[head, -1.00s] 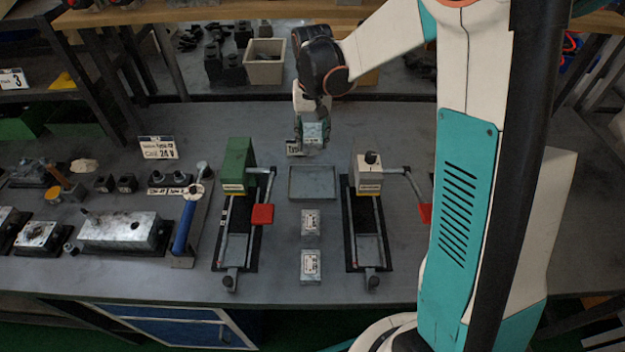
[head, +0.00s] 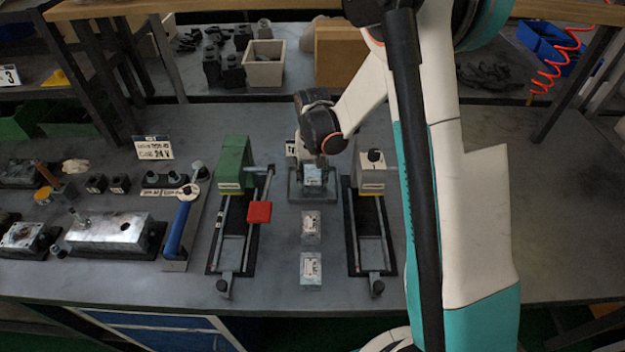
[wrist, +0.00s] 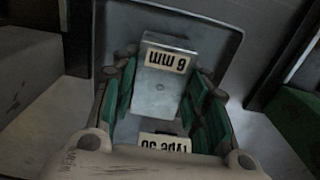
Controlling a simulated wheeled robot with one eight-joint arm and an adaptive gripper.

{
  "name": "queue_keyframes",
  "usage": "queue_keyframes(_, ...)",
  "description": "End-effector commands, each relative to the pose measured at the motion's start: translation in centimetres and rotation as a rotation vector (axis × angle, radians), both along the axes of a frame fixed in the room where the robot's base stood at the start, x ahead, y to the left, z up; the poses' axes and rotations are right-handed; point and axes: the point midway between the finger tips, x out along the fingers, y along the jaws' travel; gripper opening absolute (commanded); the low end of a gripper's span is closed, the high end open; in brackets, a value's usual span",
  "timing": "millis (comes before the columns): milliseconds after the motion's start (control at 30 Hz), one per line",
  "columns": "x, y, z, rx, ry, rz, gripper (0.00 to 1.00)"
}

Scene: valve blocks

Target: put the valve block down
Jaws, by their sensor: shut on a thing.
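The valve block (head: 313,176) is a small grey metal block. In the wrist view the block (wrist: 161,95) sits between the green pads of my gripper (wrist: 162,108), with an upside-down "6 mm" label on it. My gripper (head: 312,172) is shut on the block and is over the grey tray (head: 297,197) between the two clamp fixtures. The tray (wrist: 222,30) also shows behind the block in the wrist view. Whether the block touches the tray floor cannot be told.
Two more labelled blocks, one nearer the tray (head: 311,227) and one nearer the front edge (head: 311,269), stand in line. A green-topped fixture (head: 236,163) is on the left and a pale-topped fixture (head: 372,172) on the right. A silver box (head: 108,233) lies further left.

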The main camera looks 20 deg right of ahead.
Motion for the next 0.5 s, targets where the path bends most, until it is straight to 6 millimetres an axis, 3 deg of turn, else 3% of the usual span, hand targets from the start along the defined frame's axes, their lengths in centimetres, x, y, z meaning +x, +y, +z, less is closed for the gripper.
queue_keyframes(67,0.01,0.0,-0.95,0.0,0.0,0.0,0.0)
queue_keyframes(433,-0.02,0.0,-1.28,0.0,0.0,0.0,0.0)
queue_keyframes(467,-0.01,0.0,-1.24,0.0,0.0,0.0,0.46)
queue_keyframes(500,-0.01,0.0,-1.19,0.0,0.0,0.0,0.55)
